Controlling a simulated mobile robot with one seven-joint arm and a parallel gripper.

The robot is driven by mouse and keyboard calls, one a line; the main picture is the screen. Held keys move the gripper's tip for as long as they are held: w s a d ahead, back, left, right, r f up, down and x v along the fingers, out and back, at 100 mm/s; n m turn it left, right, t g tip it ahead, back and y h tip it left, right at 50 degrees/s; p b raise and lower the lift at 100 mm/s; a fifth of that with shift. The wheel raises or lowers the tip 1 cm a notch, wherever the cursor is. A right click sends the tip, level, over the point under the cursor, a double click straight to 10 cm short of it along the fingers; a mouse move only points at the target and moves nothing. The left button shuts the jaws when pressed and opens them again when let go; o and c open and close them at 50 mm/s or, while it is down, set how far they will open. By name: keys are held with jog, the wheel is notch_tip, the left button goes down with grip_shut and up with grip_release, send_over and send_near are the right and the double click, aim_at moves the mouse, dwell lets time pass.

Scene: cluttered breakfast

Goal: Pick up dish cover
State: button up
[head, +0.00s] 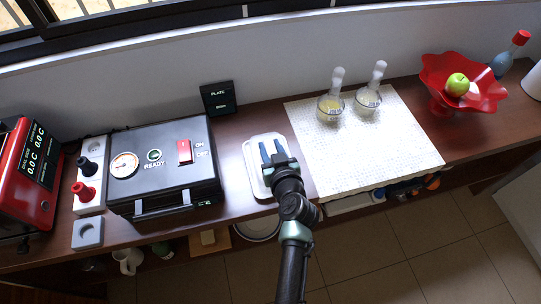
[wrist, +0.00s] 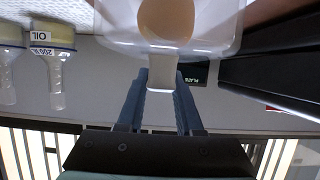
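The dish cover (wrist: 215,22) is a clear, whitish shell with a pale handle (wrist: 162,78) pointing toward my gripper. A rounded tan shape shows through it in the wrist view. In the head view the cover and white dish (head: 256,186) cannot be told apart clearly; they sit on the counter, partly hidden by my arm. My gripper (head: 271,148) is over the dish with its blue fingers apart. In the wrist view the handle lies between the fingertips (wrist: 162,84), very close to both. Whether they press on it I cannot tell.
A black case (head: 163,190) with a gauge and red switch stands close on the left. A white mat (head: 390,150) with two glass cruets (head: 330,108) (head: 368,100) lies on the right. A red bowl (head: 440,68) with a green apple (head: 457,85) is farther right. A black sign (head: 218,98) stands behind.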

grip_shut()
notch_tip(320, 180, up, 10)
jog(key=shift+r+p, duration=0.1)
jog(key=shift+p, duration=0.95)
dwell(0.7)
